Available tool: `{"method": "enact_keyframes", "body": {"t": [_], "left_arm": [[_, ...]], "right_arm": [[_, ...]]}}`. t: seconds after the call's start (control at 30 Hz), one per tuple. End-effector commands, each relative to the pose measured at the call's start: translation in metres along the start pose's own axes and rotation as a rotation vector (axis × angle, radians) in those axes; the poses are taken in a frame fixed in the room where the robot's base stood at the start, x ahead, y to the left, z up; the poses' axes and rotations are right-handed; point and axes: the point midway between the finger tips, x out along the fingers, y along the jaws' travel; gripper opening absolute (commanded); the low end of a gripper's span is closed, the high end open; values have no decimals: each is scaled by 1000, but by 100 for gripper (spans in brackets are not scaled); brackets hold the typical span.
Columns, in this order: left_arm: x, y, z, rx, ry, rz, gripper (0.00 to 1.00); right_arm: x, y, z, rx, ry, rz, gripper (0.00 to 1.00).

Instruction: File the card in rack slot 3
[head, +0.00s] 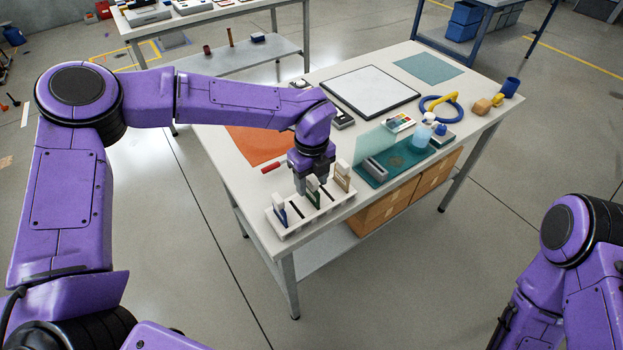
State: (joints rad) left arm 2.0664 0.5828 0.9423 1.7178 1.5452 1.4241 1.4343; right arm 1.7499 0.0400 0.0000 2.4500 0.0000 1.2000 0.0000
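A white rack (329,207) with dark slots stands at the table's near left corner. A blue-and-white card (280,213) stands at its left end and a tan card (342,178) toward its right end. A green card (314,196) with a pale top stands upright in the middle of the rack, between two empty dark slots. My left gripper (311,184) points down right over the green card, with its fingers around the card's upper part. I cannot tell whether the fingers press on it. My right arm shows at the lower right, but its gripper is not visible.
An orange mat (250,146) and a small red object (271,169) lie behind the rack. To the right are a clear upright panel (372,146), a green tray (402,163) and a bottle (421,131). A white framed board (371,92) lies farther back.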

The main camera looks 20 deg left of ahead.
Motion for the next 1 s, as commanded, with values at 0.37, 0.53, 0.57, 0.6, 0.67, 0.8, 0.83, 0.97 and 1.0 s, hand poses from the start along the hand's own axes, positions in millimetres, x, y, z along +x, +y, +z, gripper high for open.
{"method": "enact_keyframes", "body": {"t": [0.37,0.53,0.57,0.6,0.67,0.8,0.83,0.97,1.0], "left_arm": [[-71,-1,1,-1,-3,-5,53],[-98,0,0,0,-1,-3,53],[-101,0,0,0,-1,-2,53],[-103,0,0,-1,0,-1,53],[-105,0,0,-1,1,-1,53],[-105,0,0,0,1,-1,53],[-105,0,0,0,1,-1,53],[-105,0,0,0,0,-1,53],[-105,0,0,0,0,-1,53]], "right_arm": [[19,-2,8,0,0,0,43],[22,-2,9,0,0,0,43],[23,-2,9,0,0,0,43],[23,-2,9,0,0,0,43],[23,-2,9,0,0,0,43],[22,-2,9,0,0,0,43],[22,-2,9,0,0,0,43],[22,-2,9,0,0,0,43],[22,-2,9,0,0,0,43]]}}
